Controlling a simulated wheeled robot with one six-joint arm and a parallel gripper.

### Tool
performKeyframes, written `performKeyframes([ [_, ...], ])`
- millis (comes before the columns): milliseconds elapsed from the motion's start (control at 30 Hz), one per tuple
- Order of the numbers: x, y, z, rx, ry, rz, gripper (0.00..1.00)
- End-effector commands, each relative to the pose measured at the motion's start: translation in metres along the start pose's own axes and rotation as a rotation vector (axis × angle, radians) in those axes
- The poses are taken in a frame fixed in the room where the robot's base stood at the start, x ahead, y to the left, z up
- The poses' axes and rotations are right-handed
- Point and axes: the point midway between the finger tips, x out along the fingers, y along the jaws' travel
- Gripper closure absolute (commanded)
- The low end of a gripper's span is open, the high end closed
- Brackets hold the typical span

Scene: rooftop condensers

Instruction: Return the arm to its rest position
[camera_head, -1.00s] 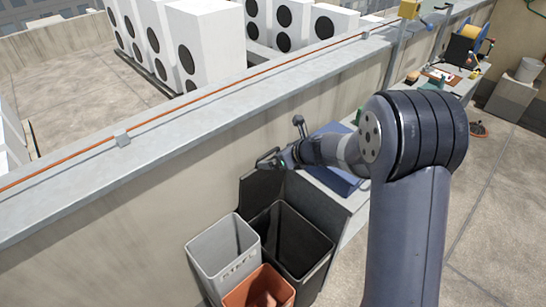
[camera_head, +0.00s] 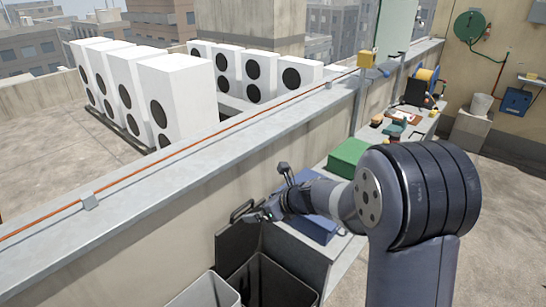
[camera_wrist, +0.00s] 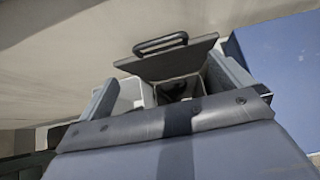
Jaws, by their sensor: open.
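My gripper (camera_head: 262,213) is at the end of my bent arm, beside the parapet wall and above the dark bin (camera_head: 262,278) with its raised lid (camera_head: 236,240). Its fingers are small in the head view. In the wrist view the two fingers of my gripper (camera_wrist: 170,85) stand apart with nothing held between them. Beyond them, the lid (camera_wrist: 165,64) with its dark loop handle shows. The bin opening lies partly hidden behind the gripper.
A grey bin (camera_head: 208,291) stands beside the dark bin. A bench carries a blue item (camera_head: 318,228), a green box (camera_head: 349,157) and small tools. The parapet (camera_head: 165,190) runs close along the arm's left. White condensers (camera_head: 160,90) stand beyond it. Open floor lies at right.

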Motion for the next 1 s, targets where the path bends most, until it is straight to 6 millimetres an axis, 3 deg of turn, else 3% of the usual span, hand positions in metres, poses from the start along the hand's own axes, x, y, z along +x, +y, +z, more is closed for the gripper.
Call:
performKeyframes([
  [600,0.088,0.0,0.0,0.0,0.001,0.002,0.0],
  [800,0.101,0.0,0.001,0.0,0.0,0.0,0.0],
  [1000,0.102,0.0,0.0,0.0,-0.001,-0.001,0.0],
])
